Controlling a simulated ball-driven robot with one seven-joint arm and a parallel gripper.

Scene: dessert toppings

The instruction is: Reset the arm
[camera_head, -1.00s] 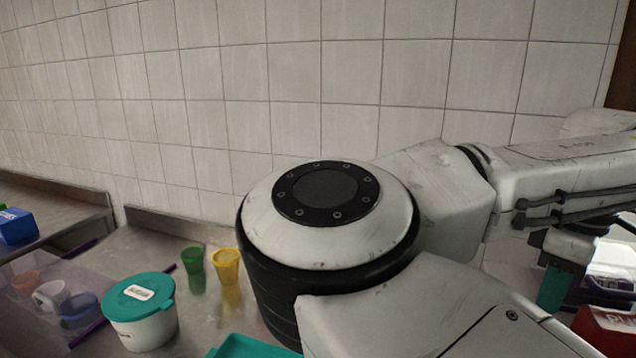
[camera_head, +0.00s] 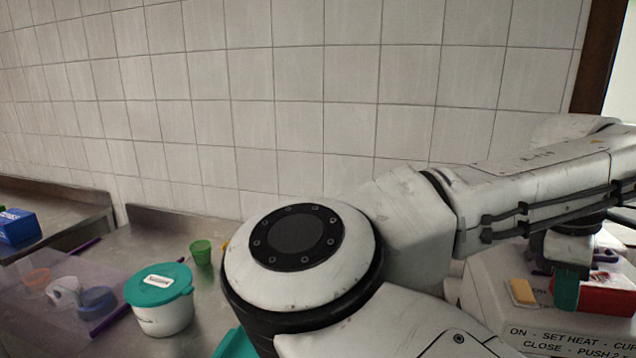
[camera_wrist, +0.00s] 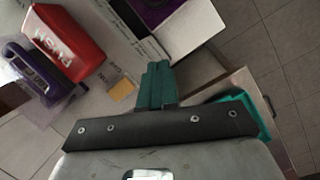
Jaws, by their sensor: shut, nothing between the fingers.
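My white arm spans the middle and right of the head view and hides part of the counter behind it. My gripper (camera_head: 566,292) is at the far right there, with its teal fingers pointing down in front of a red box (camera_head: 606,296). In the wrist view my gripper (camera_wrist: 157,84) has its teal fingers pressed together, with nothing between them. The red box (camera_wrist: 62,44) lies off to the left of the fingers in that view, and a small yellow block (camera_wrist: 122,88) lies just left of them.
A white tub with a teal lid (camera_head: 160,286) stands on the steel counter. A green cup (camera_head: 201,252) is behind it; a yellow cup is mostly hidden by my arm. Several small cups stand at left. A white appliance with printed lettering (camera_head: 572,338) lies below my gripper.

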